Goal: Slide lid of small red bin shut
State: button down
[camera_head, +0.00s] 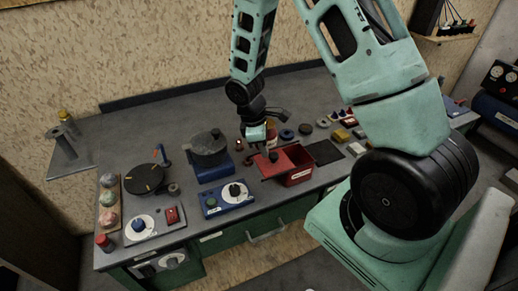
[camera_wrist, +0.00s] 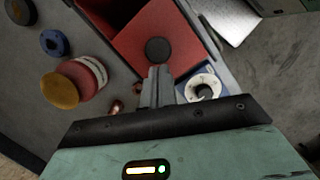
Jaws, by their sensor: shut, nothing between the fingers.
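The small red bin (camera_head: 299,179) stands near the front edge of the workbench. Its flat red lid (camera_head: 263,168) sits toward the left and leaves the right part of the bin open. A round black knob (camera_head: 273,156) stands on the lid. In the wrist view the lid (camera_wrist: 135,42) and knob (camera_wrist: 157,50) are close below, with part of the dark bin interior (camera_wrist: 103,12) showing. My gripper (camera_wrist: 158,71) is shut and empty, its fingertips right beside the knob. I cannot tell if they touch it. The gripper (camera_head: 270,146) hangs over the lid in the head view.
A blue box with a dial (camera_head: 228,197) stands left of the bin, and a dark pot (camera_head: 208,150) behind it. A dark flat pad (camera_head: 323,152) lies right of the bin. Several small rings and blocks lie behind. A red-and-white jar (camera_wrist: 80,78) stands near the gripper.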

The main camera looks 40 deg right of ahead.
jog(key=s+d, duration=0.2)
jog(key=d, duration=0.5)
jog(key=shift+s+d+p, duration=0.15)
jog(key=shift+d+p, duration=0.15)
jog(key=w+a, duration=0.1)
jog(key=w+a+r, duration=0.1)
jog(key=w+a, duration=0.1)
jog(key=shift+w+a+r+p, duration=0.15)
jog(key=shift+w+r+p, duration=0.1)
jog(key=shift+r+p, duration=0.1)
jog(key=b+v, duration=0.2)
jog(key=v, duration=0.7)
jog(key=shift+s, duration=0.2)
